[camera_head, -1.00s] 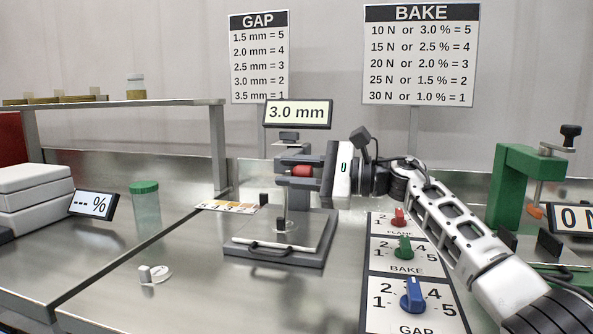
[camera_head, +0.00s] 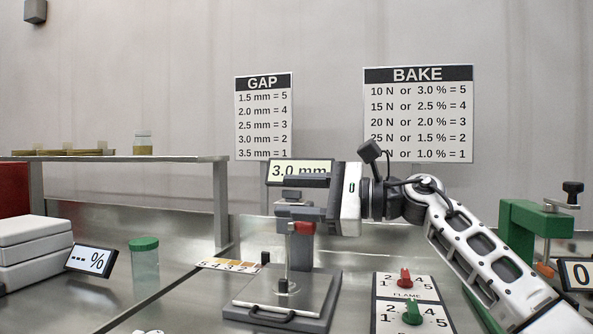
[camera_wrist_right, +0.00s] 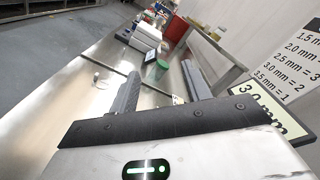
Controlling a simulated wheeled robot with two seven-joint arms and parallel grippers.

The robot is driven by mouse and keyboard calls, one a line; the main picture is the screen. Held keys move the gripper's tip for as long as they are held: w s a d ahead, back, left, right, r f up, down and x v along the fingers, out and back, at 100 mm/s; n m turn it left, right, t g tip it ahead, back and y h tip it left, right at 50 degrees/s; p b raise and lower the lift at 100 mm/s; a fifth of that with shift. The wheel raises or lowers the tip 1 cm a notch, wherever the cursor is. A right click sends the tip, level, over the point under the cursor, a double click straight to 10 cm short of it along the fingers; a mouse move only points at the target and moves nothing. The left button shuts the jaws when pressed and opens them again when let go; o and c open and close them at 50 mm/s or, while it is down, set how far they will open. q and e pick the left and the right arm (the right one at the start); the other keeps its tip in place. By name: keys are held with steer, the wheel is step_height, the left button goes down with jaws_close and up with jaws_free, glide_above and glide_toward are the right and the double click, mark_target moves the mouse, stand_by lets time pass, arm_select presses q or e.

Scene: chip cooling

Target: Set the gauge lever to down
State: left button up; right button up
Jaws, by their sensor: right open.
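The gauge (camera_head: 302,252) stands at the middle of the bench, with a dark post, a thin vertical rod and a flat base plate (camera_head: 265,301). Its display (camera_head: 283,166) reads 3.0 mm and is partly covered by my gripper. The red gauge lever (camera_head: 304,228) shows just below my right gripper (camera_head: 300,197); its exact angle is hard to tell. The right gripper reaches in from the right, open and empty, above the lever. Its two dark fingers stand apart in the wrist view (camera_wrist_right: 160,82), where the lever is not seen. My left gripper is out of view.
A panel with a red flame knob (camera_head: 404,278) and a green bake knob (camera_head: 411,313) lies right of the gauge. A green press (camera_head: 521,222) stands at far right. A green-lidded jar (camera_head: 145,262) and a percent display (camera_head: 91,261) stand left.

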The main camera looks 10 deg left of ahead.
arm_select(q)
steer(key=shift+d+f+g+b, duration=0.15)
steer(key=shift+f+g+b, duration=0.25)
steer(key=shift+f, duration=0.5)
arm_select(e)
steer(key=s+r, duration=0.5)
steer(key=s, duration=0.5)
steer(key=shift+d, duration=0.45)
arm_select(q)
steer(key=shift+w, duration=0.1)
